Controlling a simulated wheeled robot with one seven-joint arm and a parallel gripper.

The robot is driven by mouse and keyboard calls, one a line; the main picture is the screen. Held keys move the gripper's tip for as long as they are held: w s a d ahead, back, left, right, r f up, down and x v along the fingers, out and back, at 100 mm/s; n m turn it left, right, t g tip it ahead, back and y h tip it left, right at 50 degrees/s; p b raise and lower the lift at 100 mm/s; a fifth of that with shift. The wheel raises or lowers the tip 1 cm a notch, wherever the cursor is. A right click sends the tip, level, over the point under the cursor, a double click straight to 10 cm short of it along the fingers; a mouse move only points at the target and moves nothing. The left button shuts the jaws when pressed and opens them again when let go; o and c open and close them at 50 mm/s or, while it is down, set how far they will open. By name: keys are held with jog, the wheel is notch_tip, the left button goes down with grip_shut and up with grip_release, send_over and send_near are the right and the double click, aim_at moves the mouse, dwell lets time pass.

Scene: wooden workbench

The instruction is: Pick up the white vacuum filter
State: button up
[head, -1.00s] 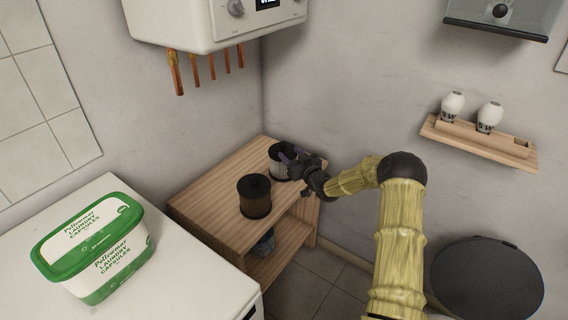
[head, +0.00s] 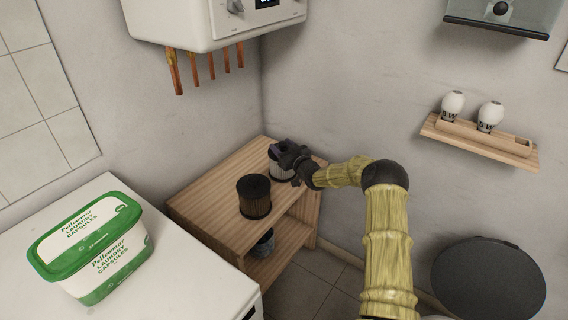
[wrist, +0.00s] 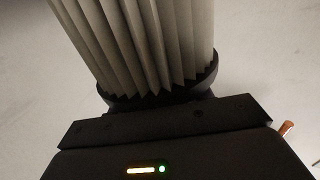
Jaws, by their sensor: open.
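The white vacuum filter (head: 277,168) stands at the back of the wooden workbench's top, partly hidden behind my gripper (head: 283,151). In the wrist view its pale pleats and dark rim (wrist: 150,45) fill the upper middle, very close in front of the gripper body. My gripper is open, at the filter's upper part. The fingers cannot be made out clearly in the wrist view, and contact cannot be told. A second filter, dark with brown pleats (head: 254,198), stands upright nearer the front of the bench.
The wooden bench (head: 215,205) has a lower shelf holding a dark round object (head: 263,243). A laundry capsule tub (head: 92,248) stands on a white surface (head: 190,272) at left. A boiler with copper pipes (head: 205,70) hangs above. A wall shelf (head: 480,145) holds two white bottles.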

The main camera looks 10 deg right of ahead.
dwell(0.4)
grip_shut()
jog(key=shift+r, duration=0.1)
notch_tip(320, 180, up, 10)
jog(key=shift+f+p, duration=0.1)
jog(key=shift+p, duration=0.6)
